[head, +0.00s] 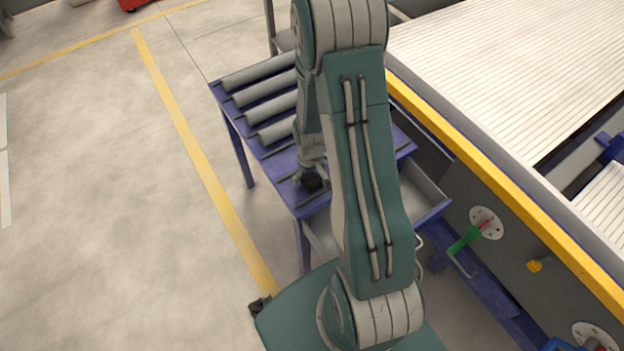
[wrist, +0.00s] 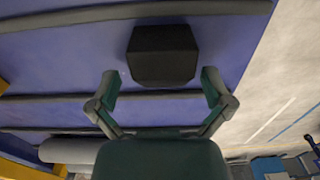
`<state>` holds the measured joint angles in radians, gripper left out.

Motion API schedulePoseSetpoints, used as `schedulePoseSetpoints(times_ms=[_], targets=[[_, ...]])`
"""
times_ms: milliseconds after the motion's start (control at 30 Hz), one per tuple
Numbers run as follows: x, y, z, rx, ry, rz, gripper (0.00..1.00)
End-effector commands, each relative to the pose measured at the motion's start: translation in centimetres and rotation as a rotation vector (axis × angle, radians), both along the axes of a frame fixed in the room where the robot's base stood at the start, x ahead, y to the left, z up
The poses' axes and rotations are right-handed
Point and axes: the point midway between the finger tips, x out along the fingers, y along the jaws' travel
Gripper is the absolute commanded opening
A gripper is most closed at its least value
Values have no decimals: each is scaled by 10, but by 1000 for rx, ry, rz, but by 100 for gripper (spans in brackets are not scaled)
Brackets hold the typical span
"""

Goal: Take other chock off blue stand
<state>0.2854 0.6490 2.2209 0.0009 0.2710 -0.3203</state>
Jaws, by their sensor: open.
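The blue stand (head: 405,139) is a table beside the conveyor, with grey pipes and dark bars across its top. In the wrist view the blue top (wrist: 228,50) fills most of the picture. A dark, block-shaped chock (wrist: 163,55) sits on it between two of the bars. My gripper (wrist: 160,90) is open and empty, its two teal fingers on either side of the chock's near side, with the chock just beyond the fingertips. In the head view my gripper (head: 311,181) is low over the stand's near end, and the arm hides part of the top.
Several grey pipes (head: 262,72) lie on the stand's far half. An open grey drawer (head: 425,190) juts out at its right. The conveyor (head: 500,60) with a yellow edge stands to the right. The floor (head: 90,200) at left is clear.

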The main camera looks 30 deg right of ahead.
Motion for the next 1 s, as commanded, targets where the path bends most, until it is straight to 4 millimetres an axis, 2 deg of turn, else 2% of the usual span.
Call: schedulePoseSetpoints(times_ms=[33, 200, 633, 1000], targets=[[0, 0, 0, 0, 0, 0, 87], [0, 0, 0, 0, 0, 0, 13], [0, 0, 1, 1, 3, 0, 13], [5, 2, 22, 0, 0, 1, 13]])
